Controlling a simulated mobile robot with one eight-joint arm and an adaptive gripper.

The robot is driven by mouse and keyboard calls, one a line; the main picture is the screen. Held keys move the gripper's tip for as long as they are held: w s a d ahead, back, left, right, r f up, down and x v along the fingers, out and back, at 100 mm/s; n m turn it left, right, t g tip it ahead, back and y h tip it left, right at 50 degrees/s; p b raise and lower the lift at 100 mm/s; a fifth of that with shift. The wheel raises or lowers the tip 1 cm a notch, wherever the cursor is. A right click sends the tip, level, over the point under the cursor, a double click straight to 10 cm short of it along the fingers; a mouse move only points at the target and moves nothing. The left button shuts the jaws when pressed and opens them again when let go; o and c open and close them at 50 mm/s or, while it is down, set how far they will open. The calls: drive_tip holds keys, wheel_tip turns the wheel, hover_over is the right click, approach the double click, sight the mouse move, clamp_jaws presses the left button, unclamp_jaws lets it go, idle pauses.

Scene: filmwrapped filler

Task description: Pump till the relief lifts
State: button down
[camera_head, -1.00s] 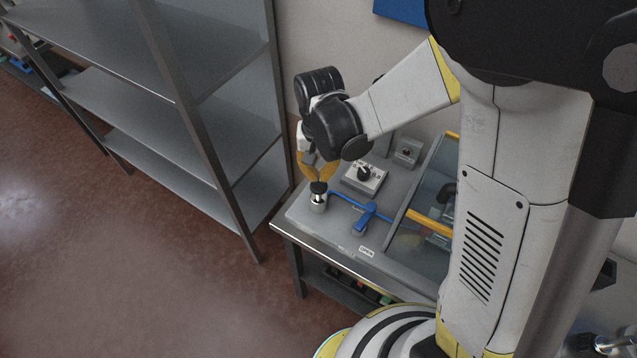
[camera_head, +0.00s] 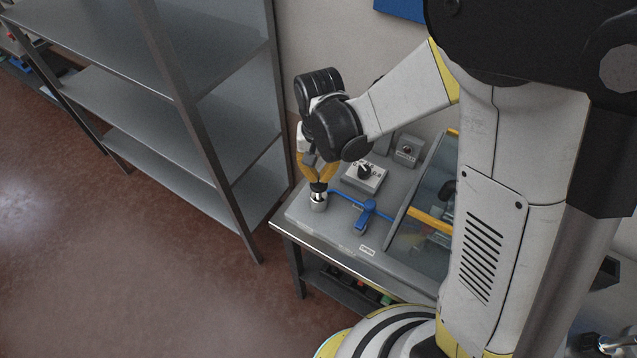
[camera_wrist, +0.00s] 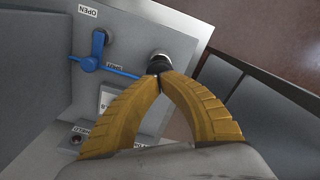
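The pump is a short silver cylinder (camera_head: 318,202) with a dark knob (camera_head: 318,187) on top, at the left of the grey bench. It also shows in the wrist view as a silver collar (camera_wrist: 158,54). My gripper (camera_head: 318,180) points down over it, with its yellow fingers bowed and their tips (camera_wrist: 161,73) together at the knob. The tips look shut against the knob's top, with nothing clearly gripped. A blue line (camera_head: 345,199) runs from the pump to a blue lever valve (camera_head: 366,211). The lever (camera_wrist: 98,43) points towards the OPEN label (camera_wrist: 87,11). The relief cannot be made out.
A grey box with a black dial (camera_head: 365,175) and a smaller box (camera_head: 407,150) stand behind the line. A glazed case with a yellow edge (camera_head: 430,219) is to the right. Empty metal shelving (camera_head: 190,115) stands close on the left. The floor in front is clear.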

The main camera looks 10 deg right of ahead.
sight(319, 183)
wheel_tip(319, 183, down, 5)
drive_tip(key=b, duration=0.4)
wheel_tip(319, 183, up, 6)
drive_tip(key=p, duration=0.6)
drive_tip(key=shift+r, duration=0.25)
drive_tip(key=shift+f, duration=0.1)
drive_tip(key=shift+f, duration=0.1)
wheel_tip(319, 183, down, 6)
drive_tip(key=b, duration=0.6)
drive_tip(key=shift+f, duration=0.2)
wheel_tip(319, 183, up, 6)
drive_tip(key=p, duration=0.5)
drive_tip(key=shift+r+p, duration=0.25)
drive_tip(key=shift+p, duration=0.1)
idle(1.3)
idle(0.4)
